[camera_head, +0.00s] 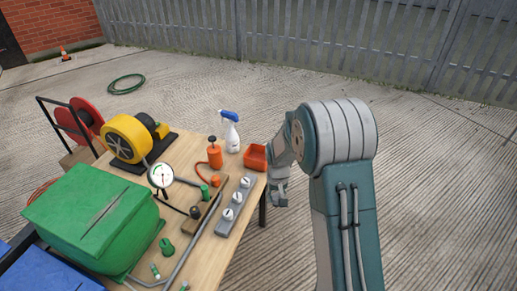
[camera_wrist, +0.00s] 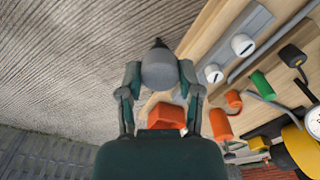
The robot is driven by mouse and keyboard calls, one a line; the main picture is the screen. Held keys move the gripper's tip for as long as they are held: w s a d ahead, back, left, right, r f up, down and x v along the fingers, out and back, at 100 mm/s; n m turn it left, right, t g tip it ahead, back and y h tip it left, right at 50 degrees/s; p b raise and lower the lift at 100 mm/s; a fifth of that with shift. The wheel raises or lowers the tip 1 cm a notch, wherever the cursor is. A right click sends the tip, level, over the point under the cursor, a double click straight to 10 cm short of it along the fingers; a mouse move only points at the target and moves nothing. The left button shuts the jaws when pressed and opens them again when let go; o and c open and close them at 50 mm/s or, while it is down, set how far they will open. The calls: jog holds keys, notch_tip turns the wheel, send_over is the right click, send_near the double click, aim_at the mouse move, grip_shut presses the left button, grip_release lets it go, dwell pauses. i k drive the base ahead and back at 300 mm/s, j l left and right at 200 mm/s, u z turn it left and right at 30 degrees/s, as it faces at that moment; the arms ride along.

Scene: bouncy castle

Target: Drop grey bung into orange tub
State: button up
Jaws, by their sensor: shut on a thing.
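My gripper (camera_wrist: 158,76) is shut on the grey bung (camera_wrist: 159,67), a rounded grey piece with a dark narrow tip, held between the two fingers in the wrist view. The orange tub (camera_head: 256,157) is a small open box at the right edge of the table in the head view. It also shows in the wrist view (camera_wrist: 166,116), partly hidden behind my gripper. In the head view my gripper (camera_head: 279,196) hangs just right of the table edge, close to the tub. The bung cannot be made out there.
Open concrete lies right of the table.

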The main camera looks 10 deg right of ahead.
aim_at(258, 157)
jog(key=i, duration=0.3)
jog(key=i+l+u, duration=0.25)
jog(key=i+l, duration=0.15)
jog(key=i+l+u, duration=0.55)
jog(key=l, duration=0.45)
jog(key=i, duration=0.1)
